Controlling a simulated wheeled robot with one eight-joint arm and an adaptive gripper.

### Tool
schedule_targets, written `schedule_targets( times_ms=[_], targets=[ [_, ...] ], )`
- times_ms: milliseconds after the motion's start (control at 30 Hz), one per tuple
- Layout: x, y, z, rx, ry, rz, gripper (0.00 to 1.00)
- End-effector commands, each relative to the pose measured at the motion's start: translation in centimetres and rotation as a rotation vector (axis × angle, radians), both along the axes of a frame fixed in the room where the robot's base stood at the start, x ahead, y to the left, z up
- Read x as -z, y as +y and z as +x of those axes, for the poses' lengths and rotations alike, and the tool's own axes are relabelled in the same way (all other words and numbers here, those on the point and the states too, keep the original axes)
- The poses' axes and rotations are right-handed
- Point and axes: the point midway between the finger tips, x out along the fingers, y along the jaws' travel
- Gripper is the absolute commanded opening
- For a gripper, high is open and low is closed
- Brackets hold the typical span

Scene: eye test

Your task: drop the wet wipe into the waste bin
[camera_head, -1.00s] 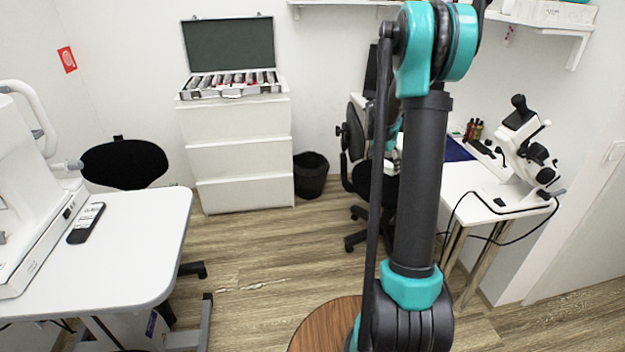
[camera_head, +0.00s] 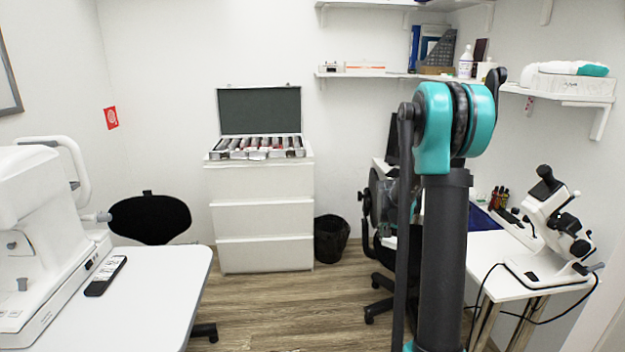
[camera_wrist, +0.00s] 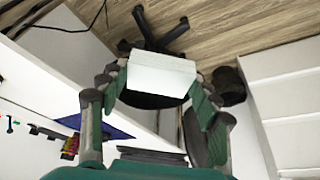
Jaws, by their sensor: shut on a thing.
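My gripper (camera_wrist: 160,82) shows in the wrist view, its green fingers on either side of a pale, flat-faced rectangular piece, which I take to be the wet wipe (camera_wrist: 160,73). The fingers are shut on it. The black waste bin (camera_head: 331,240) stands on the floor just right of the white drawer cabinet in the head view. It also shows in the wrist view (camera_wrist: 229,88), to the right of the wipe and apart from it. Its inside cannot be made out. In the head view my arm rises at right of centre, and I cannot make out the gripper or the wipe.
The white drawer cabinet (camera_head: 262,217) bears an open lens case (camera_head: 256,148). A dark office chair (camera_head: 382,260) stands right of the bin. A white desk (camera_head: 490,255) with an instrument is at right, a white table (camera_head: 165,290) at left. Floor shows between them.

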Motion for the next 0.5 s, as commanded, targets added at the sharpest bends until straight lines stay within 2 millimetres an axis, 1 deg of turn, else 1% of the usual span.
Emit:
schedule_targets(
  times_ms=[33,100,200,333,400,500],
  targets=[
    [0.6,1.9,-0.4,-0.090,-0.002,0.001,0.35],
    [1.4,4.2,-0.9,-0.218,-0.001,0.001,0.35],
    [2.2,7.0,-1.6,-0.377,-0.002,0.001,0.35],
    [2.9,9.6,-2.4,-0.528,-0.001,0.001,0.35],
    [3.1,10.4,-2.7,-0.579,-0.001,0.001,0.35],
    [3.2,11.1,-3.0,-0.618,0.000,0.000,0.35]
  ],
)
